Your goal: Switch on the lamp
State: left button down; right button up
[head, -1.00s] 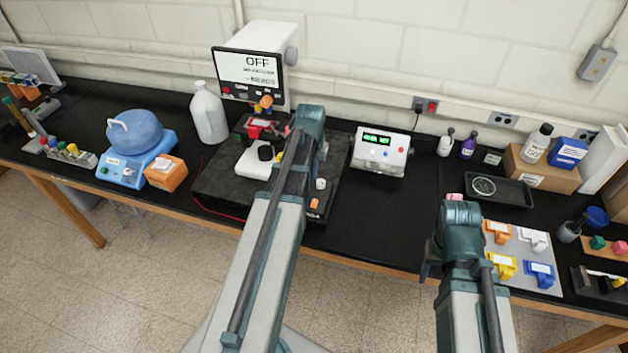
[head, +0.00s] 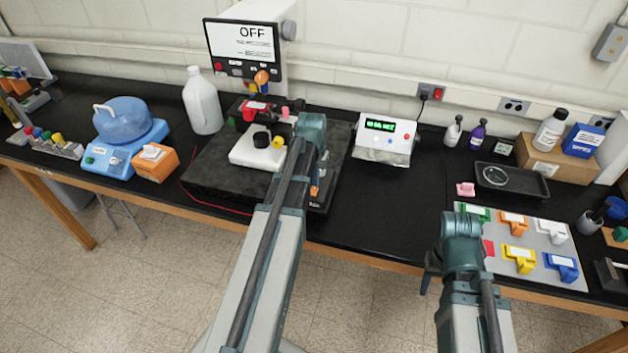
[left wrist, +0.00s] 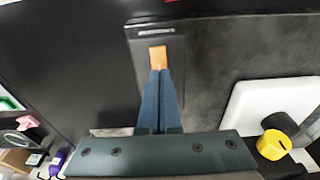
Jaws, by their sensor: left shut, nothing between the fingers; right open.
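The lamp's orange switch (left wrist: 158,57) sits on a small black box at the base of the microscope; it also shows in the head view (head: 314,190). My left gripper (left wrist: 160,76) is shut and empty, its fingertips at the near edge of the orange switch; I cannot tell whether they touch it. In the head view its fingers are hidden behind my left arm. The microscope's screen (head: 240,42) reads OFF. My right gripper (head: 427,279) is open at the bench's front edge, mostly hidden by its arm.
The microscope's white base (head: 255,152) and knobs stand left of my left arm. A power supply (head: 384,138) stands to the right. A tray of coloured clips (head: 535,235) lies near my right arm. The bench between is clear.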

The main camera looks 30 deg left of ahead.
pick_arm(q)
jog(key=shift+f, duration=0.65)
pick_arm(e)
jog(key=shift+f, duration=0.6)
pick_arm(q)
jog(key=shift+w+f+b, duration=0.15)
jog(key=shift+f+b, duration=0.05)
jog(key=shift+b, duration=0.3)
jog(key=shift+r, duration=0.1)
pick_arm(e)
jog(key=shift+f, duration=0.15)
pick_arm(q)
jog(key=shift+s+d, duration=0.15)
jog(key=shift+s, duration=0.5)
jog(key=shift+s+r, duration=0.1)
jog(key=shift+s, duration=0.15)
